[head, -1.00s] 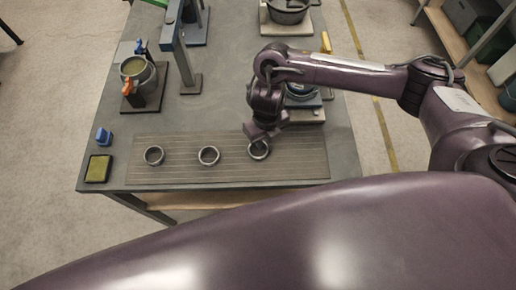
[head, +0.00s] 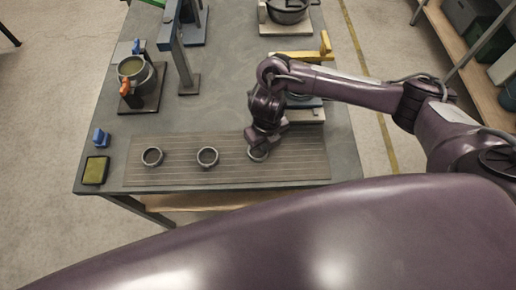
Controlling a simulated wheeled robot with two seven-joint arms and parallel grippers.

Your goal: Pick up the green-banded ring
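Three small grey rings stand in a row on the grooved mat (head: 225,173) at the near edge of the table: a left ring (head: 152,157), a middle ring (head: 207,157) and a right ring (head: 258,155). Band colours are too small to tell, so I cannot say which ring is green-banded. My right gripper (head: 259,146) points down at the right ring and covers its far part. I cannot tell whether its fingers are open, shut or touching the ring. My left gripper is not in view.
A dark tray with an olive pad (head: 96,170) and a blue block (head: 101,138) sit left of the mat. A pot on a dark base (head: 137,75) and a grey post (head: 182,50) stand behind. A dark pot (head: 287,11) stands at the back. The middle of the table is clear.

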